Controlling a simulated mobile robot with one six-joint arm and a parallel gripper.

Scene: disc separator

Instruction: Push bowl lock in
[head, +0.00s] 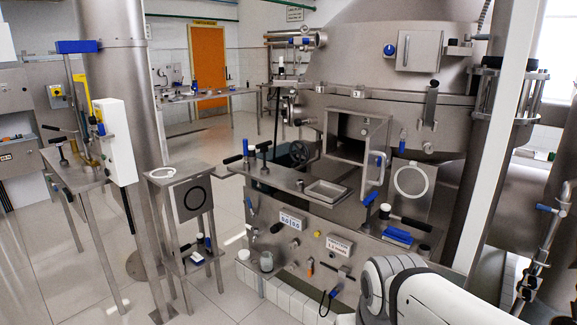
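The steel disc separator (330,105) fills the centre and right of the head view. I cannot tell which of its handles is the bowl lock. Candidates on it include a blue-gripped lever (402,141) on the upper body and a black-ended bar (415,224) at the right. A blue-ended handle (376,162) sits by the square open frame, and a black knob on a rod (340,272) sticks out of the front panel. My white arm shows at the bottom right, in front of the separator's base. My gripper is not in view.
A side table (75,170) stands at the far left. Tiled floor (205,300) is open between them. An orange door (208,65) is at the back.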

